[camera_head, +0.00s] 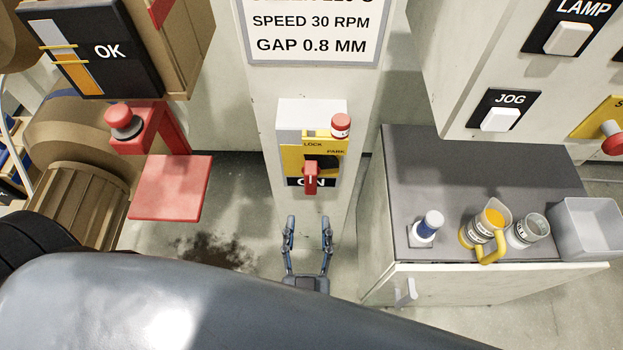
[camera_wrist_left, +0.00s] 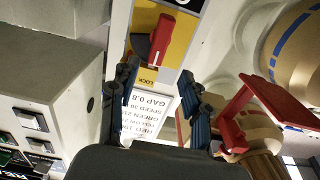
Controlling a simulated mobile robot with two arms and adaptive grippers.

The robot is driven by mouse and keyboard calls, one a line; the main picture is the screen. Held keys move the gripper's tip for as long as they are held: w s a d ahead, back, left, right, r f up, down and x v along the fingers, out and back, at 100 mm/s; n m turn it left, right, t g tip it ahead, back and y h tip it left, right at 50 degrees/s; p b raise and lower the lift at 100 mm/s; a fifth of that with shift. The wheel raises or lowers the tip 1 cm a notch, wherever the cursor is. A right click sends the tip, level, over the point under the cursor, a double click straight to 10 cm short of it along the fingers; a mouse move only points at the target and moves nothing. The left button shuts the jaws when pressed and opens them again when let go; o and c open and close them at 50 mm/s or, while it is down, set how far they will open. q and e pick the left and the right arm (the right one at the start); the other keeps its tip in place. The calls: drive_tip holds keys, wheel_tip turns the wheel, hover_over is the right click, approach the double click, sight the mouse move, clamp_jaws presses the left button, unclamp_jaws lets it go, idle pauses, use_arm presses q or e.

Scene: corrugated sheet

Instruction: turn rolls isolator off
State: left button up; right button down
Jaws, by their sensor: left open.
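The rolls isolator is a pale box with a yellow front (camera_head: 296,160) on a light column in the head view. It bears LOCK, PARK and ON labels. Its red handle (camera_head: 311,178) points down at ON. The red handle (camera_wrist_left: 161,38) and yellow front (camera_wrist_left: 182,48) also show upside down in the left wrist view. My left gripper (camera_head: 307,226) is open and empty, just below the handle in the head view. Its two fingers (camera_wrist_left: 160,72) stand apart on either side of the handle's line in the wrist view; I see no contact. My right gripper is out of view.
A red-and-white cylinder (camera_head: 341,125) sits at the isolator's top right. A red mushroom button (camera_head: 122,121) and red plate (camera_head: 170,188) stand left. At right, a grey-topped cabinet (camera_head: 450,162) carries a blue-and-white bottle (camera_head: 429,226), a yellow-handled jug (camera_head: 488,226) and a grey bin (camera_head: 586,228).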

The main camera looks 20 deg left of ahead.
sight(310, 184)
use_arm(q)
drive_tip(key=x, duration=1)
drive_tip(key=shift+d+f+p, duration=0.1)
drive_tip(key=shift+p, duration=0.25)
drive_tip(key=shift+c, duration=0.2)
clamp_jaws()
